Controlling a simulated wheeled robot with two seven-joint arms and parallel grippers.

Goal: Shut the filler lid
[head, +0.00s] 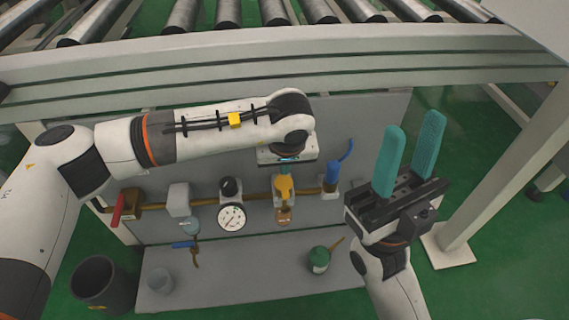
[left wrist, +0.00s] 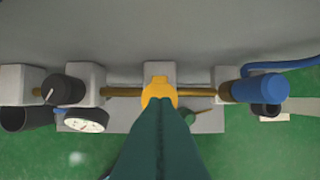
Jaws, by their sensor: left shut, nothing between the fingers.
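A yellow fitting (head: 284,186) with an amber bowl below it sits on the brass pipe in the middle of the grey panel. It seems to carry the filler lid, but I cannot tell the lid apart from its body or how far open it is. In the left wrist view the yellow part (left wrist: 159,86) shows just beyond my fingertips. My left gripper (head: 286,170) is shut and empty, its teal fingers pointing at the yellow top; contact is unclear. My right gripper (head: 414,124) is open and empty, fingers upward, right of the panel.
Along the pipe are a red lever (head: 117,210), a pressure gauge (head: 231,217) and a blue cylinder (head: 331,180) with hose. A green oil can (head: 319,260) and a clear cup (head: 160,281) stand on the ledge. A roller conveyor (head: 280,55) spans above. A dark bin (head: 98,284) stands left.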

